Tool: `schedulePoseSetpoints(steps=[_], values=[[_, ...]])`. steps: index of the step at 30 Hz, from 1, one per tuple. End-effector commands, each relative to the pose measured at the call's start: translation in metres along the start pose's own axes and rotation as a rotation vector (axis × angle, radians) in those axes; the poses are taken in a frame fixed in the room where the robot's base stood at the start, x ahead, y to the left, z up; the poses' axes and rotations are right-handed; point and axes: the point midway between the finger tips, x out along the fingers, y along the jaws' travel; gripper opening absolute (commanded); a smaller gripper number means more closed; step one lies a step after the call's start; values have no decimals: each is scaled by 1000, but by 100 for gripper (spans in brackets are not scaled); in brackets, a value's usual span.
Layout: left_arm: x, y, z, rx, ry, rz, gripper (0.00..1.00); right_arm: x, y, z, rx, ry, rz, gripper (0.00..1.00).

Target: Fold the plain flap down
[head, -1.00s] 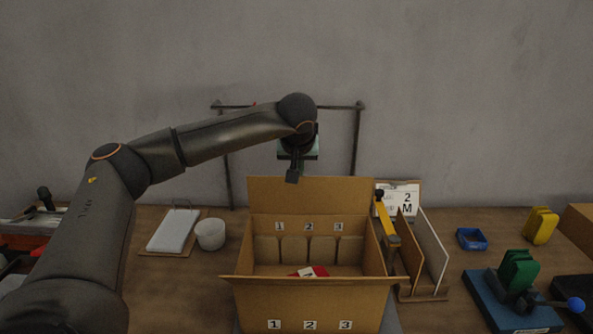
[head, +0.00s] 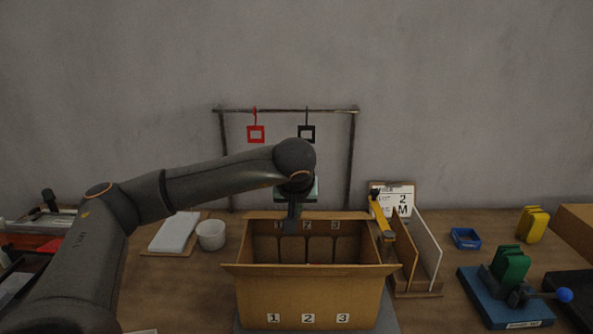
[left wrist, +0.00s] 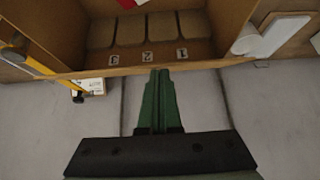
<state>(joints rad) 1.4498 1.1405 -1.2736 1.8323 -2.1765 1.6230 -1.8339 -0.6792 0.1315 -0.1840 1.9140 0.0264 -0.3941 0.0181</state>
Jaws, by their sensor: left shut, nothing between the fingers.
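The open cardboard box (head: 265,300) stands on the table, with numbers on its front and on its inner back wall (head: 345,240). Its plain back flap no longer stands upright. Only a thin strip (head: 345,214) shows along the back rim, and I cannot tell the flap's angle. My left gripper (head: 291,228) is shut and empty, pointing down at the back rim. In the left wrist view, the shut fingers (left wrist: 160,75) reach the rim (left wrist: 110,72), with the numbered wall (left wrist: 145,40) beyond. I cannot tell whether they touch. My right gripper is out of view.
A rail behind the box carries a red tag (head: 256,134) and a black tag (head: 306,134). A white cup (head: 211,236) stands left of the box. An upright rack (head: 428,250) stands close on its right. A blue fixture (head: 490,305) is farther right.

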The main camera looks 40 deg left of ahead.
Motion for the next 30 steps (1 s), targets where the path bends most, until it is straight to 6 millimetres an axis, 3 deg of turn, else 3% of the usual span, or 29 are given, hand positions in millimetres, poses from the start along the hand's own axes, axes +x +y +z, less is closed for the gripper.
schedulePoseSetpoints(steps=[12, 30], values=[[13, 0, 24, 0, 0, 0, 0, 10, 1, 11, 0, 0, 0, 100], [15, 0, 27, 0, 0, 0, 0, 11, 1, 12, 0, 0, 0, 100]])
